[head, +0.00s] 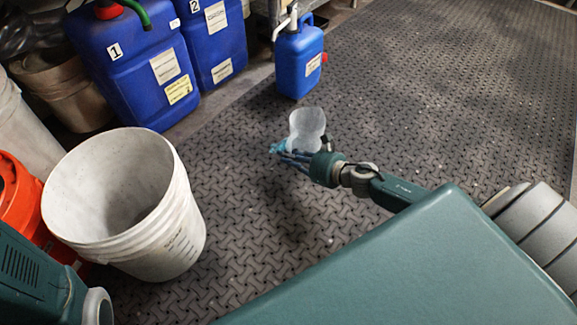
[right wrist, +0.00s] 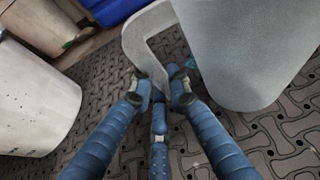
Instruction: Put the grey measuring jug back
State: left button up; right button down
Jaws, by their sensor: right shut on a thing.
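The grey measuring jug (head: 306,128) shows in the head view above the patterned floor mat. In the right wrist view the jug (right wrist: 245,50) fills the upper right, with its handle (right wrist: 137,50) running down between my fingers. My right gripper (head: 290,157) is shut on the jug's handle; its fingers (right wrist: 163,92) close around the handle's lower part. The jug looks upright in the head view. I cannot tell for sure how far it is above the mat. My left gripper is not in view.
A white bucket (head: 180,225) stands at the left on the mat, with an orange container (head: 18,205) beside it. Blue canisters marked 1 (head: 130,62) and 2 (head: 213,38) stand at the back left. A smaller blue canister (head: 298,62) stands behind the jug. The mat (head: 450,90) is clear at right.

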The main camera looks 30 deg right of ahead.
notch_tip(320, 180, down, 4)
jog(key=shift+r+b, duration=0.25)
jog(key=shift+b, duration=0.65)
jog(key=shift+r, duration=0.15)
jog(key=shift+f, duration=0.3)
jog(key=c, duration=1.7)
grip_release()
jog(key=shift+o, duration=0.2)
jog(key=shift+r, duration=0.15)
